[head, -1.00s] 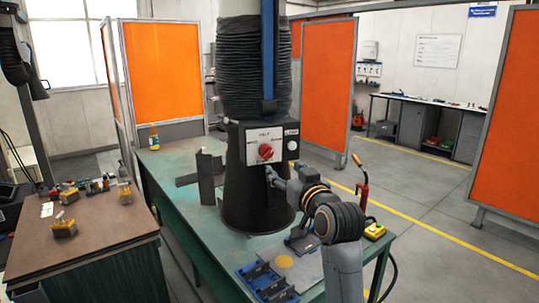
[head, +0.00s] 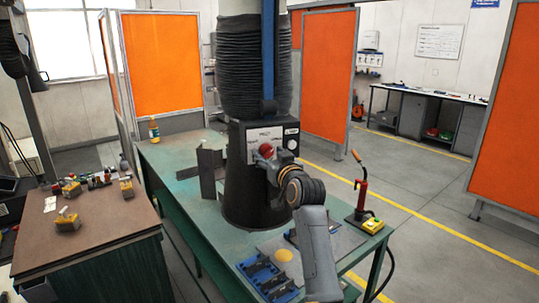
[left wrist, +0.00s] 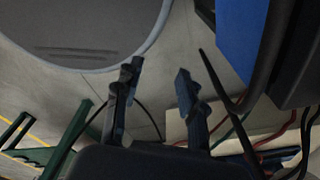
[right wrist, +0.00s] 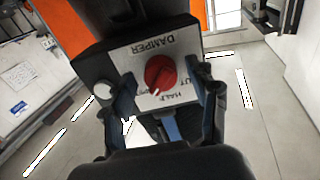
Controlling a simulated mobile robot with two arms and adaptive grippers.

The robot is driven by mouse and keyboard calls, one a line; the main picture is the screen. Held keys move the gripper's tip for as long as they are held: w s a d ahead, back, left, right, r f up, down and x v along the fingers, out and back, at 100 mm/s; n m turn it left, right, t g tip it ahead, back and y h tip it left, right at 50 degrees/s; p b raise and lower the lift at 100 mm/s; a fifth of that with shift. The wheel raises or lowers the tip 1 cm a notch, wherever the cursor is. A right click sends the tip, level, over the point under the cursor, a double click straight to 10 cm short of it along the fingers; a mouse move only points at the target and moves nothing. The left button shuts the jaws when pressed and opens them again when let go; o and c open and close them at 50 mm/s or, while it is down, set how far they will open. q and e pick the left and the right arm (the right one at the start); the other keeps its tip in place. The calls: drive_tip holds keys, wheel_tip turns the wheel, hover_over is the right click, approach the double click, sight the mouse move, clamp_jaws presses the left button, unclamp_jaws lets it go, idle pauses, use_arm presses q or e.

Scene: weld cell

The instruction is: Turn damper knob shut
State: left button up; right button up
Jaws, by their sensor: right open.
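The red damper knob (head: 265,150) sits on a white label plate (head: 251,148) on the black fume-extractor housing. In the right wrist view the knob (right wrist: 161,72) has a pale pointer mark, aimed toward the picture's bottom, slightly left of the word HALF. My left gripper (left wrist: 158,72) is open and empty.
A white round button (right wrist: 103,89) is beside the plate. The green table (head: 185,150) holds dark angle plates (head: 210,172), blue clamps (head: 262,272) and a red-handled tool stand (head: 362,195). A brown bench (head: 110,225) stands at the left.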

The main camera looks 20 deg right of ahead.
drive_tip(key=c, duration=1.2)
drive_tip(key=shift+n, duration=0.3)
drive_tip(key=n, duration=0.3)
drive_tip(key=shift+d+n+p, duration=0.1)
drive_tip(key=shift+n+p, duration=0.2)
drive_tip(key=shift+p, duration=0.1)
drive_tip(key=n+p, duration=0.1)
drive_tip(key=n, duration=0.3)
drive_tip(key=shift+r+n+p, duration=0.15)
drive_tip(key=shift+n+p, duration=0.15)
drive_tip(key=shift+p, duration=0.1)
drive_tip(key=n+p, duration=0.2)
drive_tip(key=n, duration=0.3)
drive_tip(key=shift+p, duration=0.4)
drive_tip(key=shift+n+p, duration=0.9)
drive_tip(key=shift+n, duration=1.1)
